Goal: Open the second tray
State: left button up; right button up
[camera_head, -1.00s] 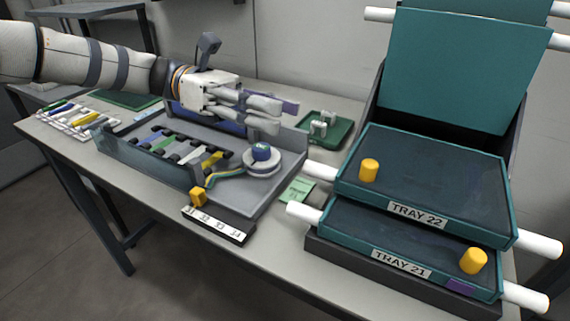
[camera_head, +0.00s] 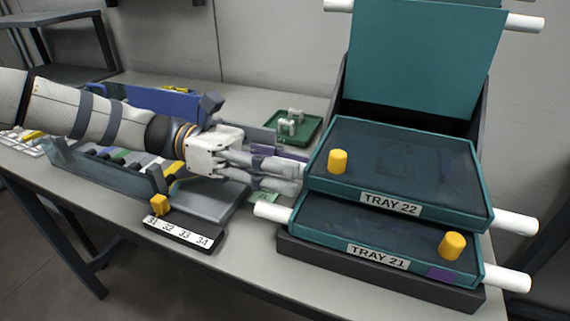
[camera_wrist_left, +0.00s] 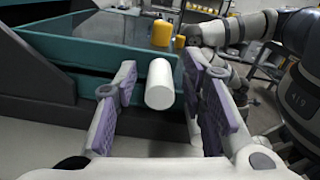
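Tray 22 (camera_head: 450,215) lies flat, second from the bottom, directly above tray 21 (camera_head: 320,243). Each has a yellow knob and white side handles. A teal tray panel (camera_head: 425,60) stands tilted up behind them. My left gripper (camera_head: 290,175) is at the left side of tray 22, its fingers hiding that tray's left handle. In the left wrist view a white handle (camera_wrist_left: 160,85) shows end-on between the open, purple-padded fingers (camera_wrist_left: 163,90), with gaps on both sides. My right arm (camera_wrist_left: 300,85) shows at the right of the wrist view; its gripper state is unclear.
A green dish (camera_head: 293,128) with small white parts stands behind my left gripper. The grey work tray (camera_head: 70,165) with coloured pieces is under my left forearm. A numbered block (camera_head: 185,235) lies near the front edge. Tray 21's left handle (camera_head: 270,212) sticks out just below my fingers.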

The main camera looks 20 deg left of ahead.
pick_arm(q)
jog(key=shift+c, duration=0.6)
grip_shut()
